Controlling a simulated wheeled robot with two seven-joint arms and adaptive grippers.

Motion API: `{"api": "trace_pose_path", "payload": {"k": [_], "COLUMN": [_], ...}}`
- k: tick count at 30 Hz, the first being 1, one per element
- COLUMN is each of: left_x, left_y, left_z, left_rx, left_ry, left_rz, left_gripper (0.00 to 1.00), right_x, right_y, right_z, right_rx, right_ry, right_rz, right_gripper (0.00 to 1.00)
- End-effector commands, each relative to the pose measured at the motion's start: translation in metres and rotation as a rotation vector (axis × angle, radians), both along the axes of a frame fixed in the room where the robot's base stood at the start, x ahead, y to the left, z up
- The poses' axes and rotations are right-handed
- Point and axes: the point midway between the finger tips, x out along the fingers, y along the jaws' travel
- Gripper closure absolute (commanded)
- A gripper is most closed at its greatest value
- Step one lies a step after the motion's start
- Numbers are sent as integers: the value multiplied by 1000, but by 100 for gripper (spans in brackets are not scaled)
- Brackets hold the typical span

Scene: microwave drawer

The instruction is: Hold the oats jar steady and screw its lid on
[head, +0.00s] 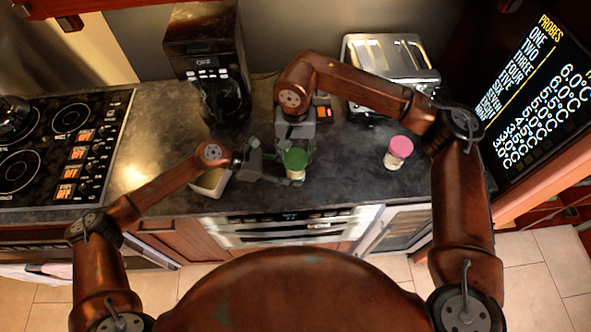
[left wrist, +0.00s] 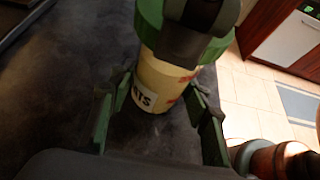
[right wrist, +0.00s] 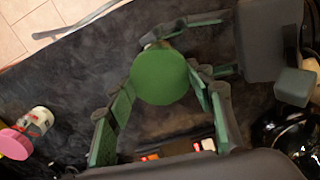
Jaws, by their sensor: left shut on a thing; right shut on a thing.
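The oats jar (left wrist: 158,85), pale with a dark-lettered label, stands on the dark counter. It shows in the left wrist view between the fingers of my left gripper (left wrist: 163,100), which is shut on its body. The green lid (right wrist: 160,78) sits on top of the jar; it also shows in the head view (head: 295,158). My right gripper (right wrist: 164,84) reaches down from above and is shut on the lid's rim. Lid and jar look in line, but I cannot tell how tightly the lid sits. The jar is mostly hidden under the lid in the right wrist view.
A jar with a pink lid (head: 398,152) stands to the right. A coffee maker (head: 205,60) and a toaster (head: 390,62) stand at the back. A small pale container (head: 210,184) is under my left wrist. The stove (head: 60,145) is at left. Counter between the jars is clear.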

Motion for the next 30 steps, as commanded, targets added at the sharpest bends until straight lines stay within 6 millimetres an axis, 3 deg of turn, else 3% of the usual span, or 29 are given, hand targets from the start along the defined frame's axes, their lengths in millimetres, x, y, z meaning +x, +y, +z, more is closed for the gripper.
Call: {"api": "trace_pose_path", "payload": {"k": [30], "left_x": [0], "left_y": [0], "left_z": [0], "left_rx": [1], "left_ry": [0], "left_rz": [0], "left_gripper": [70], "right_x": [0], "right_y": [0], "right_z": [-6], "right_rx": [0], "right_ry": [0], "right_rz": [0], "right_gripper": [63]}}
